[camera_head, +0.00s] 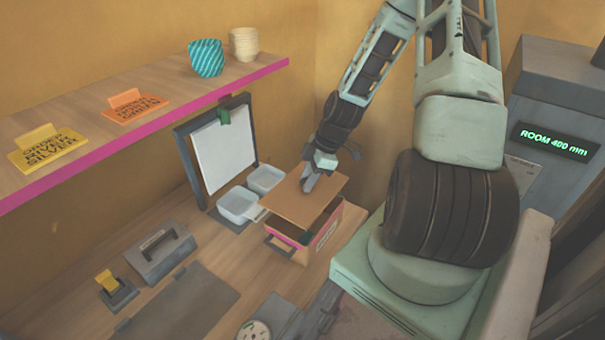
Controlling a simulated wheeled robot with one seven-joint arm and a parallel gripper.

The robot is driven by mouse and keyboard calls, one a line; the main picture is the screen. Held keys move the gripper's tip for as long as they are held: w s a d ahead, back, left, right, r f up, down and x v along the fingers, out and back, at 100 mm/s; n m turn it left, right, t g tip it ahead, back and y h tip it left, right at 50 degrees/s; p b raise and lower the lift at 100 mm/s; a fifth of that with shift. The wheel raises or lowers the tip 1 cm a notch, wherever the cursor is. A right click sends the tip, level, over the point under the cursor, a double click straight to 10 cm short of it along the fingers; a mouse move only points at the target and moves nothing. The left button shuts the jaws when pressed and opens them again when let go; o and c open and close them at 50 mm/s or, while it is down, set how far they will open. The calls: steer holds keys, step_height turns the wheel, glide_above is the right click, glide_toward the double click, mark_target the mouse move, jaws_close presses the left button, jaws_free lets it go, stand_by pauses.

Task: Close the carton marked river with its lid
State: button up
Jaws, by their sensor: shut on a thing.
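The carton (325,233) is an open box with a pink band, standing on the wooden bench. A label shows on its side, too small to read here. A flat brown lid (327,205) is over the carton, tilted, with a dark gap between it and the front rim. The carton's inside is mostly hidden by the lid; something dark green shows at the gap.
Two white tubs (238,204) stand left of the carton, before a framed white board (222,152). A grey lidded box (161,252) and a yellow-handled stamp (109,284) are at left.

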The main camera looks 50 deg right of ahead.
mark_target(312, 190)
steer(key=shift+f+b, duration=2.45)
steer(key=shift+f, duration=0.75)
steer(key=shift+s+f, duration=0.1)
steer(key=shift+f, duration=0.45)
steer(key=o, duration=1.5)
steer(key=shift+o, duration=0.2)
steer(key=shift+r, duration=0.15)
steer(key=shift+r+p, duration=2.95)
steer(key=shift+r, duration=0.45)
steer(key=shift+c, duration=0.4)
